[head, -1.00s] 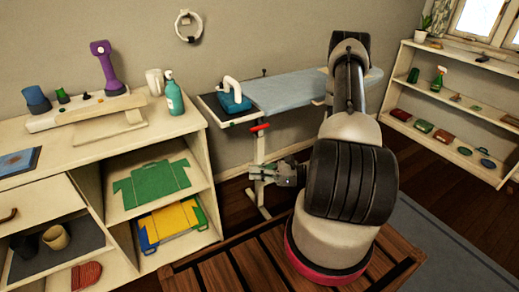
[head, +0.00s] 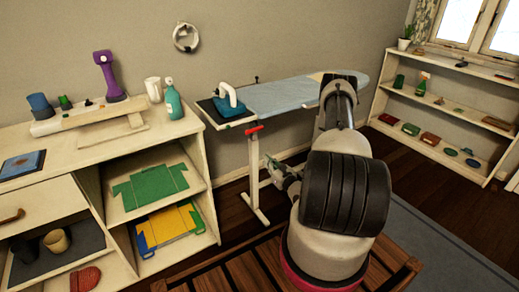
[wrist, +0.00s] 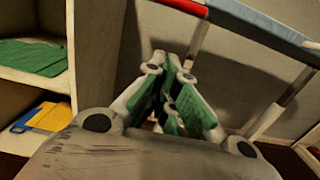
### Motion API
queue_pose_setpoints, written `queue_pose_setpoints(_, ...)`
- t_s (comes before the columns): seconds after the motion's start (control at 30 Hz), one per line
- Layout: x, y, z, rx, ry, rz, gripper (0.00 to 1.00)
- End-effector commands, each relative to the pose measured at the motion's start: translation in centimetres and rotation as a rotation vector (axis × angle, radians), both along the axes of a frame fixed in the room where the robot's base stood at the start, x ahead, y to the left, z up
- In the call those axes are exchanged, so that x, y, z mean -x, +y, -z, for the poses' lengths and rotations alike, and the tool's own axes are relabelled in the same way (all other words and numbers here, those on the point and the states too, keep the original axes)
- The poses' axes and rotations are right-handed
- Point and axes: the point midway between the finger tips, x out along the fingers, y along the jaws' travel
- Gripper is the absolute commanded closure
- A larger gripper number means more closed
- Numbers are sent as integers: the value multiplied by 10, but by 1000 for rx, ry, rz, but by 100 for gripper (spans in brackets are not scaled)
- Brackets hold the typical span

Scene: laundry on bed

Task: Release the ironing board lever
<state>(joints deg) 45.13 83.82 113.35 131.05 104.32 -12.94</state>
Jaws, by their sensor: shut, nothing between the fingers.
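The ironing board (head: 290,93), with a pale blue cover, stands along the wall on light legs. Its red lever (head: 254,128) sticks out below the board's left end. A red bar, apparently this lever, also shows at the top edge of the wrist view (wrist: 185,6). My gripper (head: 271,162) is below and slightly right of the lever, apart from it, beside the board's leg. In the wrist view its green-padded fingers (wrist: 168,62) are shut and empty, pointing toward the board's underside. My arm hides part of the board's right side.
A teal and white iron (head: 228,102) rests on the board's left end. A cabinet (head: 140,150) with open shelves stands at the left. A low shelf (head: 440,105) stands at the right. A slatted wooden surface (head: 225,272) lies in front.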

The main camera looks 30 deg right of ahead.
Motion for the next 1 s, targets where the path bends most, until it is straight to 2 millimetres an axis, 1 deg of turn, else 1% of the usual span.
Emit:
queue_pose_setpoints(0.17, -26, 2, -2, 2, -3, -5, 100)
queue_pose_setpoints(0.5, -97, 5, -6, 1, -3, -4, 100)
queue_pose_setpoints(0.6, -100, 4, -23, 0, -2, -2, 100)
queue_pose_setpoints(0.73, -102, 4, -37, 0, -1, -2, 100)
queue_pose_setpoints(0.83, -103, 4, -42, -1, 0, -1, 100)
queue_pose_setpoints(1.0, -103, 4, -44, -1, 0, -1, 100)
